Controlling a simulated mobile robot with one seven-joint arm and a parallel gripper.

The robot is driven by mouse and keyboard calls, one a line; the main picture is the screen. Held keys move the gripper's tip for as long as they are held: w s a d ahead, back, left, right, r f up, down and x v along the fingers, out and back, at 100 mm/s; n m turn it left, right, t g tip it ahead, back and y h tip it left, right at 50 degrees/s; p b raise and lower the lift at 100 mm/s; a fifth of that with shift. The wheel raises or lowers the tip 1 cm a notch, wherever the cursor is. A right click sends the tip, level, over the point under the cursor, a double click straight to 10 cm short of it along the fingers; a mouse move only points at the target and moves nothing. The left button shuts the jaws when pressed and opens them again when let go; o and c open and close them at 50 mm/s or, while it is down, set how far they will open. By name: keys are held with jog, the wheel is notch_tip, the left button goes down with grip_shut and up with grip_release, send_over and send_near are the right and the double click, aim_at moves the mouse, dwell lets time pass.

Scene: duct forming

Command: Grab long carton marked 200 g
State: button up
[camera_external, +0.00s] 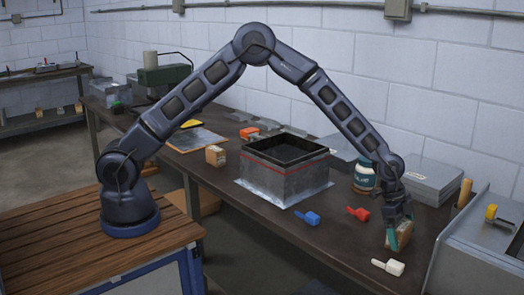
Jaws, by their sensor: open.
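My gripper (397,225) is at the right of the bench, pointing down with its jaws open. A brown carton (404,236) stands right at its fingers. The gripper covers part of the carton, and I cannot tell whether the fingers touch it or are just around it. Another small brown carton (215,156) stands left of the metal duct box. No 200 g marking is readable on either carton at this size.
A square metal duct box (285,180) stands mid-bench. A labelled jar (364,178) is behind the gripper. Blue (307,218), red (358,213) and white (388,266) small tools lie in front. A grey metal machine (480,250) bounds the right side.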

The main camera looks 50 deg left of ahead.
jog(key=c, duration=1.1)
jog(key=shift+r, duration=0.2)
